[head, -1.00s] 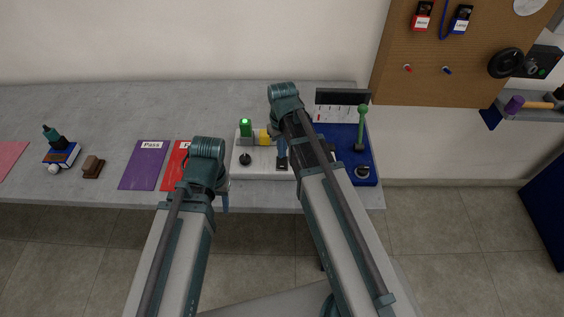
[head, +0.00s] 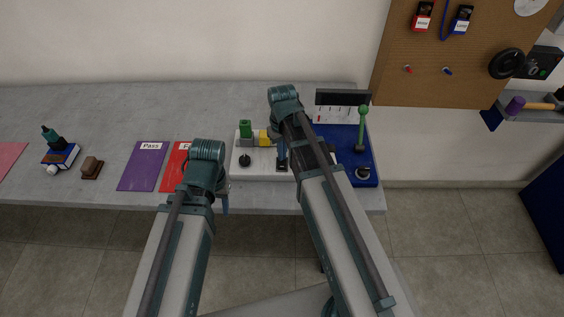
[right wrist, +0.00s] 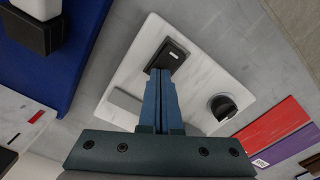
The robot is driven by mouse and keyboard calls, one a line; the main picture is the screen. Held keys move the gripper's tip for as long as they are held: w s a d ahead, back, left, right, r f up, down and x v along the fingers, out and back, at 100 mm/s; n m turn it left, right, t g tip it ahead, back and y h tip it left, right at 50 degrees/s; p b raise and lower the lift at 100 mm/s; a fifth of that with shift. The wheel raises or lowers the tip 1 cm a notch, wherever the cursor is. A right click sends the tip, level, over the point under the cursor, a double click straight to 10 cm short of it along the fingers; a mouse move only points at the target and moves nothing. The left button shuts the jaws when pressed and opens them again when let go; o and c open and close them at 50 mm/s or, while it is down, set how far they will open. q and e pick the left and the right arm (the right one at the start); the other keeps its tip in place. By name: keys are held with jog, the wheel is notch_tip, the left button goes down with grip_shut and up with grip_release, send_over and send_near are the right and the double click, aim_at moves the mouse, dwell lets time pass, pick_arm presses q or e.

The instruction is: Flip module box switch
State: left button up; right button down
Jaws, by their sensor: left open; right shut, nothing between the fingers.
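The white module box (head: 250,171) lies on the grey table in the head view. It carries a green lamp (head: 245,130), which looks unlit, a yellow part (head: 264,137), a black knob (head: 244,160) and a black rocker switch (head: 282,168). My right gripper (head: 282,158) is shut and empty, with its tips at the switch. The right wrist view shows the closed fingertips (right wrist: 160,74) at the near edge of the switch (right wrist: 169,54); contact is hard to tell. My left gripper (head: 225,204) is at the table's front edge, left of the box, mostly hidden by its arm.
A blue base (head: 367,174) with a green-knobbed lever (head: 362,130) stands right of the box. Purple (head: 144,167) and red (head: 172,171) sheets lie to the left, with a stamp (head: 91,168) and a bottle on a blue box (head: 61,157) beyond. The table behind is clear.

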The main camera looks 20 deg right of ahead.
pick_arm(q)
notch_tip(320, 180, up, 7)
jog(key=p, duration=0.6)
pick_arm(e)
notch_tip(320, 180, up, 7)
pick_arm(q)
jog(key=shift+f, duration=0.15)
pick_arm(e)
jog(key=shift+f, duration=0.15)
pick_arm(q)
notch_tip(320, 180, down, 5)
jog(key=b, duration=0.4)
jog(key=shift+b, duration=0.35)
pick_arm(e)
jog(key=s+a+f, duration=0.2)
jog(key=s+a, duration=0.3)
jog(key=s, duration=0.2)
jog(key=s+a+f+n+h, duration=0.1)
jog(key=s+a+f, duration=0.2)
jog(key=s+a, duration=0.2)
jog(key=shift+s+a, duration=0.25)
jog(key=shift+s, duration=0.95)
